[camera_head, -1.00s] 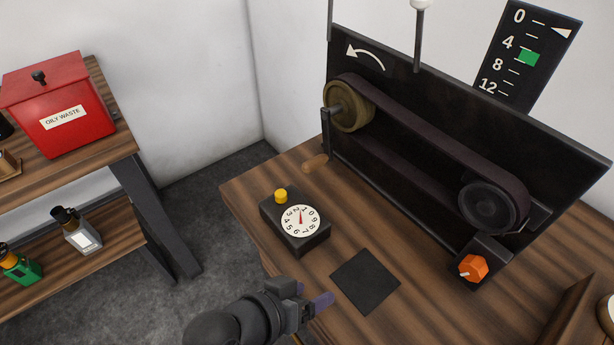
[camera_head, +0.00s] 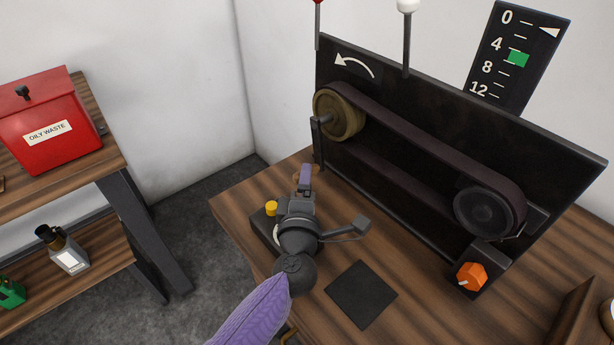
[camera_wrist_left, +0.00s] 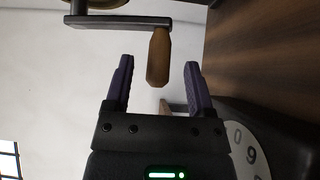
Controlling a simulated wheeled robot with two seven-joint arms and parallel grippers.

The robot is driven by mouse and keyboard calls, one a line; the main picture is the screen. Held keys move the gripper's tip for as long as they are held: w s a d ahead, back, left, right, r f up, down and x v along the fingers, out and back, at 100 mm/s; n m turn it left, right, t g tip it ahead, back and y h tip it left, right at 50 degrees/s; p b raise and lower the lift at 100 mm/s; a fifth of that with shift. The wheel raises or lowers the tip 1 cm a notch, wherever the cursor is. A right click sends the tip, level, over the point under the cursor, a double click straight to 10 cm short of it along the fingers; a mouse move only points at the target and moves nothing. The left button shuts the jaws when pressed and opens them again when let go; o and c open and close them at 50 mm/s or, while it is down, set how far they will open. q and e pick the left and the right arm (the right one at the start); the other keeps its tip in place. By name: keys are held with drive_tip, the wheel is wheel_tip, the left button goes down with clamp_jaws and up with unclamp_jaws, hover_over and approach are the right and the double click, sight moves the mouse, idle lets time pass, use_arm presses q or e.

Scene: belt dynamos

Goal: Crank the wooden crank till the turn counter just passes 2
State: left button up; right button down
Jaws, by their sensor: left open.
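The wooden crank handle (camera_wrist_left: 158,58) hangs from a dark crank arm (camera_head: 318,143) on the brass-coloured pulley (camera_head: 340,115). In the head view my left gripper (camera_head: 306,174) covers most of the handle. In the left wrist view the handle's free end lies between the two purple fingers, which stand open with a gap on each side. The turn counter (camera_head: 258,236) is a dark box largely hidden behind my left gripper in the head view. Part of its white dial (camera_wrist_left: 246,148) shows in the wrist view; its needle is hidden. My right gripper is out of view.
A belt (camera_head: 430,140) runs to a dark pulley (camera_head: 485,212). An orange knob (camera_head: 471,276) sits below it. A yellow button (camera_head: 271,208) tops the counter. A white arrow (camera_head: 355,64) curves leftward. The gauge (camera_head: 516,60) has its white pointer near the top. A black mat (camera_head: 361,294) lies flat.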

use_arm(q)
drive_tip(key=shift+w+b, duration=0.35)
drive_tip(key=shift+w, duration=1.1)
clamp_jaws()
idle(0.3)
